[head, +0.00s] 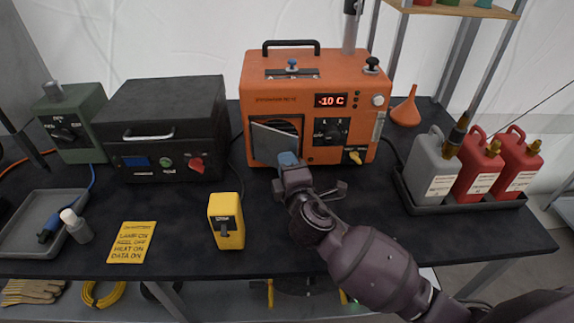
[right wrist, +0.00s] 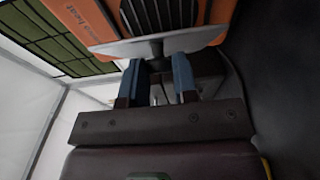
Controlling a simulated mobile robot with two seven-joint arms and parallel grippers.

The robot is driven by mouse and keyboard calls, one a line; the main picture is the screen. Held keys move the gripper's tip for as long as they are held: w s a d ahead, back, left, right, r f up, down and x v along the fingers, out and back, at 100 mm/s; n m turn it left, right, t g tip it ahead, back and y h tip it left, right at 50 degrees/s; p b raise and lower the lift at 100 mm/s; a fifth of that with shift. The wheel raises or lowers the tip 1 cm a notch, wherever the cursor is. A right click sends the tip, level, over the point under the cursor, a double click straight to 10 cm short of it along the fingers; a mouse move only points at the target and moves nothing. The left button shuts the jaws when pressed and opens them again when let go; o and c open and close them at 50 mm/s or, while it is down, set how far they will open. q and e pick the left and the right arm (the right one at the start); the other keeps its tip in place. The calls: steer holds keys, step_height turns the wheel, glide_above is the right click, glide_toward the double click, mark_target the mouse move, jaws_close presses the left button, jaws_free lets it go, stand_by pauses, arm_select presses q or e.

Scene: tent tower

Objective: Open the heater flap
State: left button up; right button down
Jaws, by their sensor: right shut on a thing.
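The orange heater (head: 259,94) stands at the back middle of the dark table, its display reading -10 C. Its grey metal flap (head: 275,146) is at the lower left of the front and looks tilted out from the opening. In the right wrist view the flap (right wrist: 165,45) shows as a thin grey plate beside the dark grille (right wrist: 160,14). My right gripper (head: 289,160) is at the flap, its blue fingertips (right wrist: 159,75) shut on the flap's dark knob (right wrist: 157,48). The fingers partly hide the knob. My left gripper is not in view.
A yellow device (head: 226,219) stands on the table left of my right arm. A black case (head: 165,115) is left of the heater.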

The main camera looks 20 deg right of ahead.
steer(key=shift+a, duration=0.15)
steer(key=shift+s+a+m+g+h+b, duration=0.25)
steer(key=shift+a+m+h, duration=0.55)
steer(key=shift+h, duration=0.4)
steer(key=shift+s+a+m+g+h+b, duration=0.1)
steer(key=shift+s+a+m+g+h, duration=0.2)
steer(key=shift+a+m+h, duration=0.7)
steer(key=shift+d, duration=0.25)
steer(key=c, duration=0.9)
jaws_free()
steer(key=shift+s+n, duration=0.1)
steer(key=shift+n, duration=0.2)
steer(key=v, duration=1)
steer(key=shift+s+a, duration=0.2)
steer(key=shift+s, duration=0.1)
steer(key=shift+f, duration=0.1)
